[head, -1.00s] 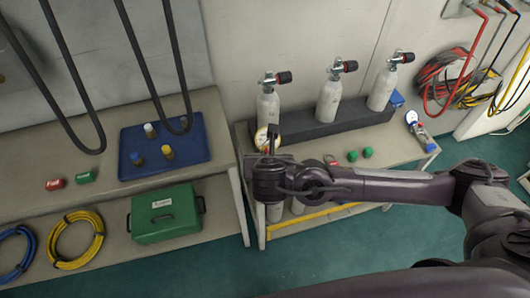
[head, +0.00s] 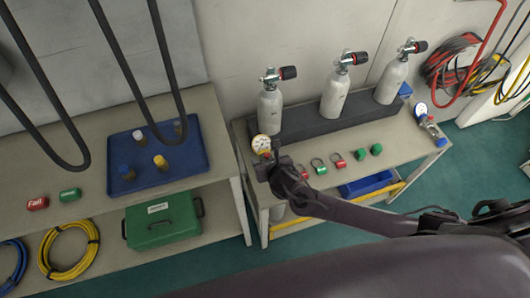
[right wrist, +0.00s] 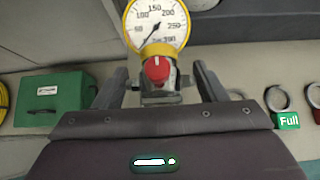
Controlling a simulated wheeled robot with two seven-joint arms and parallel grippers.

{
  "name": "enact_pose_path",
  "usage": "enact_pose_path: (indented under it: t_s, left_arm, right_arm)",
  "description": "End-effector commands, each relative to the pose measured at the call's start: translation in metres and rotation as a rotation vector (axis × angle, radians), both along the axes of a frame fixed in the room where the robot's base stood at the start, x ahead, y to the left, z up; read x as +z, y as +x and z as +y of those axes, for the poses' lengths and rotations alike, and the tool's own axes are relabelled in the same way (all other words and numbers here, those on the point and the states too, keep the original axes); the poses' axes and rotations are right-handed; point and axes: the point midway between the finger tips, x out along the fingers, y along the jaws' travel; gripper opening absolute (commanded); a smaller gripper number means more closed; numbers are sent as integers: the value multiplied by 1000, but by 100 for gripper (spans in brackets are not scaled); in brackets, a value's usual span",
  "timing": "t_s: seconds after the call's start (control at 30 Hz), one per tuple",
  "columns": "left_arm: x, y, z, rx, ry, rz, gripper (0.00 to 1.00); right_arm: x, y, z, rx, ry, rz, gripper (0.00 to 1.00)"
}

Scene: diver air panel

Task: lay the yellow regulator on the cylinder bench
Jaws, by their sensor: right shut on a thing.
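The yellow regulator (head: 261,143) has a white dial with a yellow rim. In the right wrist view the regulator (right wrist: 158,50) shows its yellow body and a red knob. My right gripper (head: 270,163) is shut on it, with one finger on either side of its metal lower part in the right wrist view (right wrist: 163,88). The cylinder bench (head: 402,143) carries three grey cylinders (head: 270,110) in a dark rack. The regulator is over or at the bench's front left part; I cannot tell whether it touches the top. My left gripper is out of view.
Tag rings (head: 318,166) and green tags (head: 376,149) lie right of my gripper. Another gauge with a blue part (head: 428,122) lies at the bench's right end. On the left, a second bench holds a blue tray (head: 190,160) and a green box (head: 162,222) below.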

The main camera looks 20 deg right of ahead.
Motion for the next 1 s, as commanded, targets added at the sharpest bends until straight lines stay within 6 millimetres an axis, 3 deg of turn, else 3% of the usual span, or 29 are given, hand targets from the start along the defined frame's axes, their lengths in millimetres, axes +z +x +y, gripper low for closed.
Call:
enact_pose_path:
  t_s: [0.17, 0.57, 1.0]
  left_arm:
    - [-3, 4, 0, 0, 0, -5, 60]
    - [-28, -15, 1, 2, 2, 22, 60]
    - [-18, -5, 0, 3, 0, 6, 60]
  right_arm:
    - [-6, 2, -4, 12, 3, -7, 16]
    - [-29, 1, -3, 10, 3, -7, 16]
    - [-24, 1, -4, 9, 3, -7, 16]
